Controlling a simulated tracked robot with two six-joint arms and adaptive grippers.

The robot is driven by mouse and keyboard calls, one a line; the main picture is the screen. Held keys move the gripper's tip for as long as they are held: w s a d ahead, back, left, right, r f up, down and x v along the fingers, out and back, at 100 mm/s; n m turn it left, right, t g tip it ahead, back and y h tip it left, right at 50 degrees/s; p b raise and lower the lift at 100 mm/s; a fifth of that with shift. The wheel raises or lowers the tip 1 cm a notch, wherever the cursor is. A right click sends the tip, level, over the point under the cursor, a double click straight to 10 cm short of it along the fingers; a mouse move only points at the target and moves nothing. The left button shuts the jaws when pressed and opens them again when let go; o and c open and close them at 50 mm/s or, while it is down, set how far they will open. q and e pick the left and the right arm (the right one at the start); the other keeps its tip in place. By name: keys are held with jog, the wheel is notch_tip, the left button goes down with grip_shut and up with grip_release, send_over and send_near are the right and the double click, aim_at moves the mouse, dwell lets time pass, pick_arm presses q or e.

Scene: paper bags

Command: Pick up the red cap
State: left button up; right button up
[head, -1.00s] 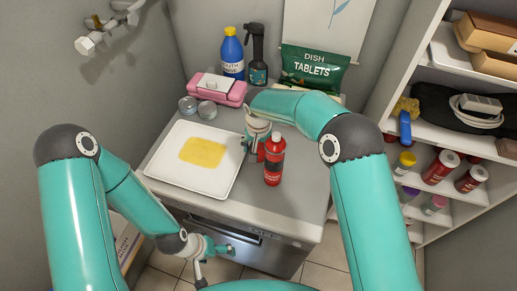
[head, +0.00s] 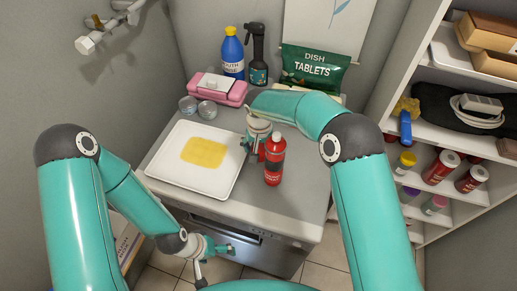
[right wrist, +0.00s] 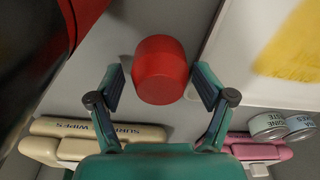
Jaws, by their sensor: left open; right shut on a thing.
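The red cap (right wrist: 160,70) is a short, round red piece between the two fingers of my right gripper (right wrist: 160,87) in the right wrist view. That gripper is shut on it, though thin gaps seem to show at its sides. In the head view my right gripper (head: 254,147) is low over the counter, between the white tray and the red bottle (head: 274,162); the arm and fingers mostly hide the cap there. My left gripper (head: 215,258) is open and empty, low in front of the counter.
The white tray (head: 165,170) with a yellow cloth (head: 204,152) lies left of the right gripper. The red bottle stands close on its right. Behind are two cans (head: 198,107), a pink box (head: 218,90) and bottles. Shelves (head: 440,75) stand at right.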

jog(key=shift+s+d+f, duration=0.1)
jog(key=shift+f, duration=0.05)
jog(key=shift+c, duration=0.5)
